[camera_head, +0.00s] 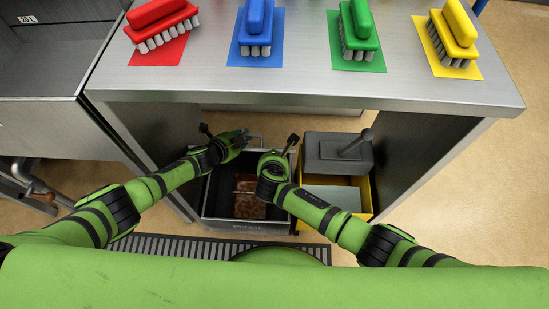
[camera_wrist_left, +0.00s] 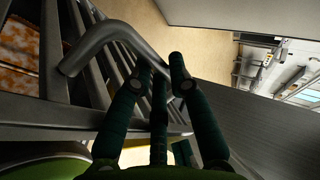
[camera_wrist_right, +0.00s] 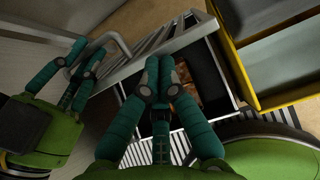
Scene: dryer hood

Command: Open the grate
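The grate (camera_wrist_left: 92,70) is a dark metal frame of parallel bars with a bent rod handle (camera_wrist_left: 112,32). Its bars also show in the right wrist view (camera_wrist_right: 163,38), along the far end of a metal box (camera_head: 208,200) with a rusty brown patch inside. In the head view no bars cross that patch; I cannot tell the grate's exact tilt. My left gripper (camera_head: 240,141) is at the handle, fingers apart, with the rod running close to the fingertips; contact is unclear. My right gripper (camera_wrist_right: 160,64) has its fingers together, empty, above the box.
A yellow bin (camera_head: 363,195) with a grey handled block (camera_head: 328,150) stands right of the box. A steel table (camera_head: 300,88) overhangs both, carrying red, blue, green and yellow brushes. Its side panels flank the space. A slatted floor grating (camera_head: 175,246) lies in front.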

